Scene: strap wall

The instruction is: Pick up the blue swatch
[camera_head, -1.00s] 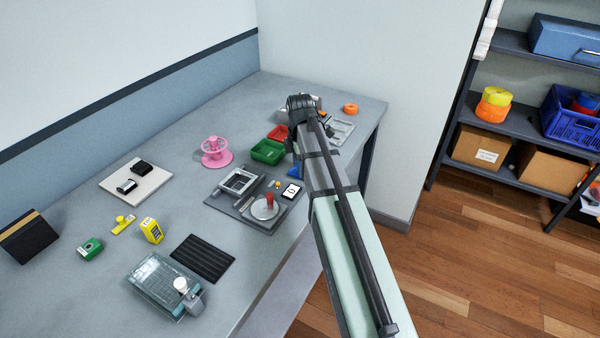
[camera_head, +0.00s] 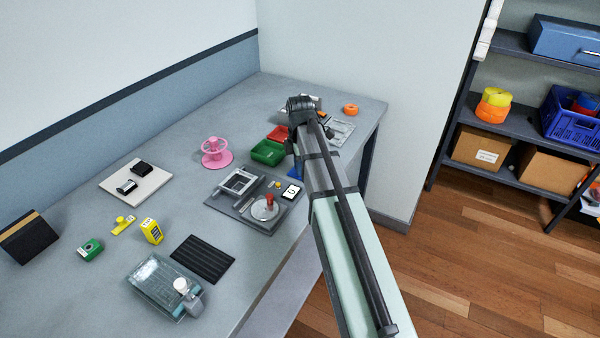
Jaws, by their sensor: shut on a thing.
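A small blue piece (camera_head: 297,171), which I take for the blue swatch, shows at the left edge of my arm, right of the green bin. Most of it is hidden behind my arm. My gripper (camera_head: 293,155) is mostly hidden by the arm too; only a dark part shows, just above the blue piece. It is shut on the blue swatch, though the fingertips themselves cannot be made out.
A green bin (camera_head: 267,152) and a red bin (camera_head: 279,133) stand left of my gripper. A grey tray (camera_head: 222,204) with a frame and a red-knobbed disc lies in front. A pink spool (camera_head: 215,153) stands further left. An orange ring (camera_head: 350,109) lies at the back right.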

